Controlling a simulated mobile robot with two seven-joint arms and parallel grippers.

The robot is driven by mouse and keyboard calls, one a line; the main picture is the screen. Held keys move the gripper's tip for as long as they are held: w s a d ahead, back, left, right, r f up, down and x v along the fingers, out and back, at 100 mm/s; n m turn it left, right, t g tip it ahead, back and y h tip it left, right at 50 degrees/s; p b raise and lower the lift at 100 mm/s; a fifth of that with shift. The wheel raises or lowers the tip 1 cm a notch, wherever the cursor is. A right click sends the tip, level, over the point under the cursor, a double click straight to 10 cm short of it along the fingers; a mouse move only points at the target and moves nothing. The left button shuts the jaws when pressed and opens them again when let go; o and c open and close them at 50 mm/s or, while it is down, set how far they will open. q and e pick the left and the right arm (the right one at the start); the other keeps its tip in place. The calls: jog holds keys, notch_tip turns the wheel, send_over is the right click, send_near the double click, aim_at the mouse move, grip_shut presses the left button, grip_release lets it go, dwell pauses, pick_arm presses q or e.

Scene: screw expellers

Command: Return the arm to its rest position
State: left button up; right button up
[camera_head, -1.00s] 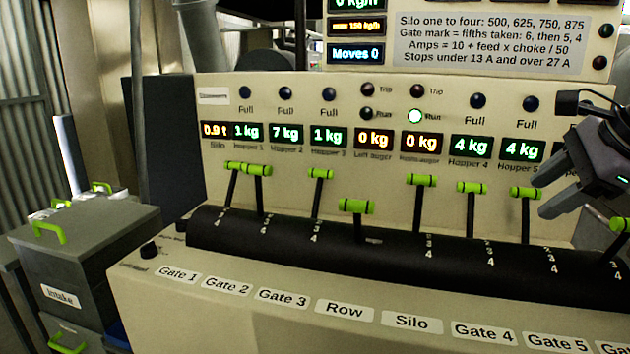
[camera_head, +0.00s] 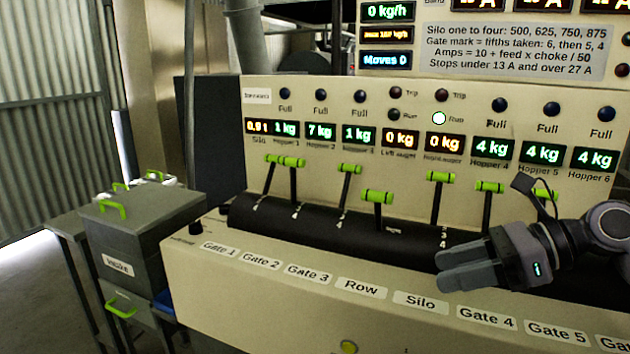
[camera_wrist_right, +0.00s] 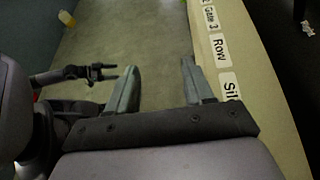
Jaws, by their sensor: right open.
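My right gripper (camera_head: 442,270) is open and empty in the head view. It reaches in from the right and points left, in front of the lever panel, and covers part of the black lever drum (camera_head: 330,229). In the right wrist view its two fingers (camera_wrist_right: 160,70) are apart with only floor between them, beside the panel's front ledge (camera_wrist_right: 262,95). At the left of that view a dark jointed part (camera_wrist_right: 75,76) looks like my left arm with its gripper; its jaws are too small to read. The left gripper is not in the head view.
Green-handled levers, such as the Row lever (camera_head: 378,196) and Silo lever (camera_head: 440,177), stand up from the drum. A grey intake bin (camera_head: 125,235) stands at left.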

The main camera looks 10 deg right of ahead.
jog(key=a+f+m+t+y+p, duration=0.1)
jog(key=a+f+m+t+y, duration=0.5)
jog(key=m, duration=0.9)
jog(key=s+d+f+m+t+h+p, duration=0.1)
jog(key=s+f+m+t+h, duration=0.15)
jog(key=f+m+h, duration=0.65)
jog(key=s+d+f+m+t+h, duration=0.3)
jog(key=f+m, duration=0.5)
jog(key=m, duration=0.6)
jog(key=s+a+f+m+g+h, duration=0.1)
jog(key=s+f+m+g+h, duration=0.2)
jog(key=s+f, duration=0.9)
jog(key=m+g, duration=0.3)
jog(key=m, duration=0.2)
jog(key=shift+a+f+h+p, duration=0.3)
jog(key=shift+p, duration=0.1)
